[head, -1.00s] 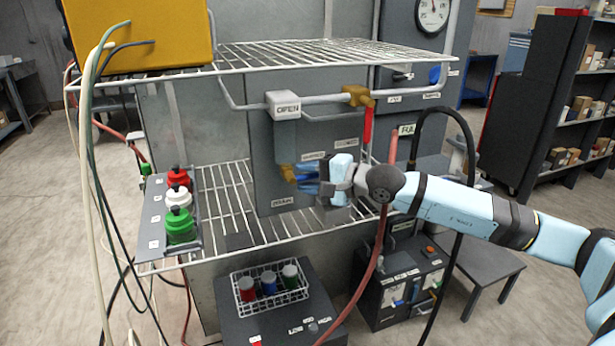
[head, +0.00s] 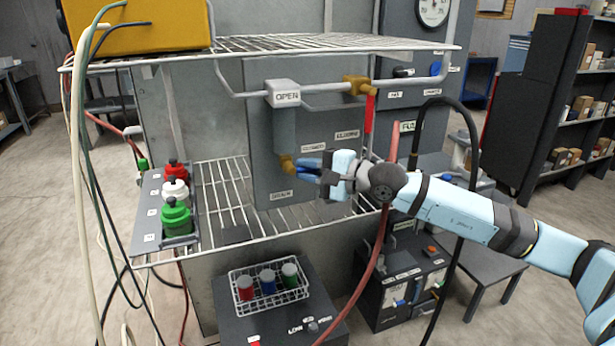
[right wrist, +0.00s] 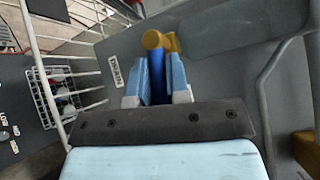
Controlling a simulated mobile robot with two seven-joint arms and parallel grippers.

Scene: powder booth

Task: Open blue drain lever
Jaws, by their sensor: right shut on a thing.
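The blue drain lever (right wrist: 157,86) shows in the right wrist view, running from the brass valve (right wrist: 152,41) down between my two light-blue fingers. My right gripper (right wrist: 159,62) is shut on this lever. In the head view, my right gripper (head: 303,169) reaches in from the right to the drain valve (head: 287,164), low on the grey panel. My fingers hide most of the lever there. The "DRAIN" label (head: 281,195) is below the valve. My left gripper is not in view.
A wire shelf (head: 320,43) is above the arm and another wire shelf (head: 225,190) below it. A red handle (head: 369,113) hangs to the upper right. Green, white and red bottles (head: 176,216) stand at the left. A black hose (head: 470,130) loops behind my arm.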

